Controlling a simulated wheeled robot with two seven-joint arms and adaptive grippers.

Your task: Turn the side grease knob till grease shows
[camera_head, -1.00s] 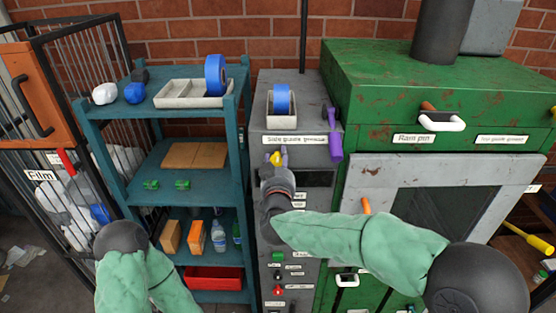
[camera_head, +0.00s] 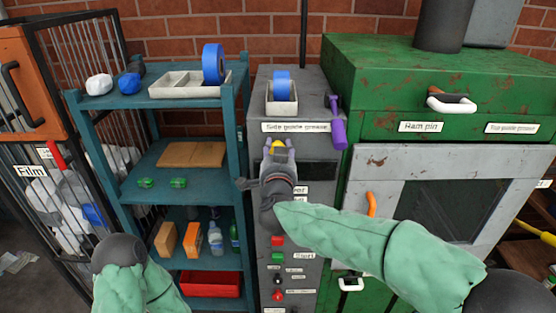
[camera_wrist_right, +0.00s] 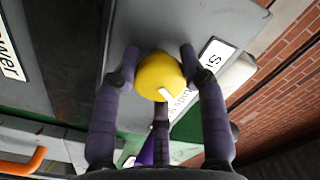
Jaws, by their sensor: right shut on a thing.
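The yellow side grease knob (camera_head: 277,142) is on the front of the grey cabinet (camera_head: 318,173), just under the "Side guide grease" label (camera_head: 295,127). My right gripper (camera_head: 277,151) is at the knob from below and in front, shut on it. In the right wrist view the fingers of the right gripper (camera_wrist_right: 159,61) sit on both sides of the round knob (camera_wrist_right: 158,74). A small white mark shows on the knob's face. I see no grease in these views.
A purple tool (camera_head: 337,122) hangs right of the label. A blue roll (camera_head: 282,84) stands in a tray on top. A teal shelf (camera_head: 146,193) is left, and the green machine (camera_head: 385,75) is close on the right. Buttons sit lower on the cabinet.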

